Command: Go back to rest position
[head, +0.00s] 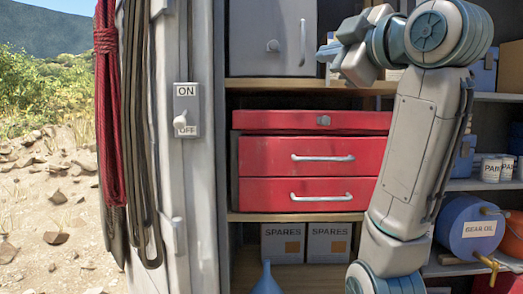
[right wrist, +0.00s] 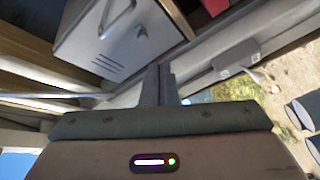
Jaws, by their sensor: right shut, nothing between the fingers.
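My right arm rises on the right of the head view and bends at the top. Its gripper (head: 341,60) points left, in front of the upper shelf and beside the grey cabinet. In the right wrist view the two fingers of my right gripper (right wrist: 160,85) are together, with nothing between them. My left gripper is not in view. The ON/OFF switch (head: 184,110) is on the grey post to the left, with its lever toward the OFF label. The switch box also shows in the right wrist view (right wrist: 236,60).
A red toolbox (head: 268,159) with two drawers stands on the middle shelf, under the grey cabinet (head: 262,40). SPARES boxes (head: 283,243) and a blue funnel (head: 266,280) are below. A blue gear oil drum (head: 468,230) is at right. Ropes (head: 107,120) hang at left beside open sandy ground.

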